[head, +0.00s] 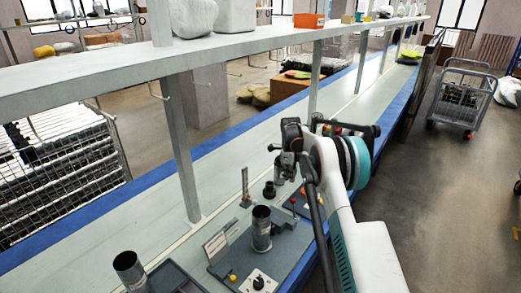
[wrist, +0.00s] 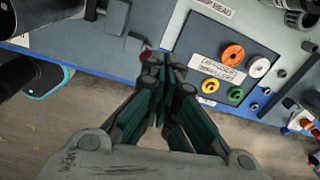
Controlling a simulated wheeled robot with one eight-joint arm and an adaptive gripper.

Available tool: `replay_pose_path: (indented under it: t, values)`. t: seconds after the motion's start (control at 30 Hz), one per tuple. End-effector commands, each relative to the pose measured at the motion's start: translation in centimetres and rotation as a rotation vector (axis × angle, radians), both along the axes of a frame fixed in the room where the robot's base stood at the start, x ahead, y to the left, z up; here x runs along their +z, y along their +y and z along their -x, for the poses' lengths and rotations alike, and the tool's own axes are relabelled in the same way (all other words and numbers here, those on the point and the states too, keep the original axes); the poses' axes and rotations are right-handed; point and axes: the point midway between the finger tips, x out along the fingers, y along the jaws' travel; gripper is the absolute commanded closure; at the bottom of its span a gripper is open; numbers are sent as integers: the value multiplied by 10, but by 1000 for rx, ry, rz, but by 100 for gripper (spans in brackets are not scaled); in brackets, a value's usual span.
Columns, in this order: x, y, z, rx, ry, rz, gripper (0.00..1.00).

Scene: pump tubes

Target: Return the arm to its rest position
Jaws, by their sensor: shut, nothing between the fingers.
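My gripper (wrist: 165,68) is shut and empty in the wrist view, its dark green fingers pressed together. It hangs over the front edge of the bench, beside a panel with coloured rings. In the head view my white arm (head: 365,245) reaches up from the lower right over the bench's front edge. My gripper's fingers cannot be made out clearly there. A metal tube (head: 262,230) stands upright on a dark fixture plate (head: 222,262). Another metal tube (head: 130,268) stands tilted at the lower left, beside a dark tray (head: 175,281).
The bench (head: 235,160) has blue edges and runs to the back right under a raised shelf (head: 110,85). The ringed panel (wrist: 222,65) holds orange, white, yellow and green rings. A wire cage (head: 60,165) stands behind, left. A trolley (head: 462,98) stands right; the floor before it is clear.

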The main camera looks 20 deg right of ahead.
Motion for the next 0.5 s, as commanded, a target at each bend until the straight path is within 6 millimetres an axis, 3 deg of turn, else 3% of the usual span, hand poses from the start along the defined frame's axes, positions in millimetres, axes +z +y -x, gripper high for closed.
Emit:
replay_pose_path:
  t: [0.17,0.27,0.5]
  values:
    - [15,4,2,38,-8,2,100]
    - [41,10,8,115,-24,7,100]
    - [124,34,38,388,-79,34,100]
